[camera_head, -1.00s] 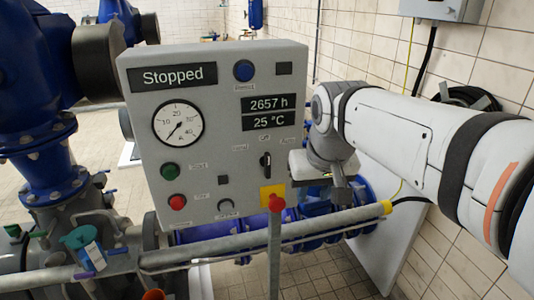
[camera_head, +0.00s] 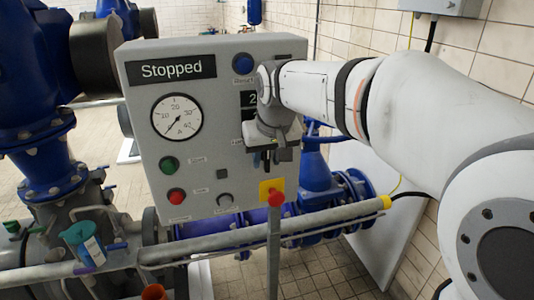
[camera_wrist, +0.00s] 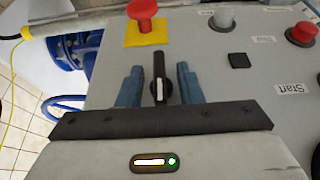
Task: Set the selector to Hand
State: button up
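The selector (camera_wrist: 158,75) is a black handle with a white mark on the grey control panel (camera_head: 215,200). In the wrist view the handle stands upright and its white mark is at the lower end, towards my gripper body. My gripper (camera_wrist: 160,68) is open, with one blue-grey finger on each side of the handle and a visible gap on both sides. In the head view my gripper (camera_head: 266,158) is in front of the panel's right part and mostly hides the selector and its position labels.
A red button on a yellow plate (camera_wrist: 146,28) is close by the selector; it also shows in the head view (camera_head: 275,197). Green (camera_head: 169,163) and red (camera_head: 176,196) buttons sit at left. The display (camera_head: 172,69) reads Stopped.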

jog(key=shift+f, duration=0.1)
jog(key=shift+c, duration=0.5)
grip_shut()
jog(key=shift+h, duration=0.3)
jog(key=h+b, duration=0.1)
jog(key=h, duration=0.1)
jog(key=n+t+h+b, duration=0.1)
jog(key=b, duration=0.1)
jog(key=shift+a+f+t+h, duration=0.2)
jog(key=shift+t+h, duration=0.1)
jog(key=shift+h, duration=0.1)
jog(key=shift+r+n+t+h+b, duration=0.1)
jog(key=shift+n+t+h+b, duration=0.4)
jog(key=shift+h+b, duration=0.85)
jog(key=shift+h, duration=0.35)
jog(key=shift+o, duration=0.5)
grip_release()
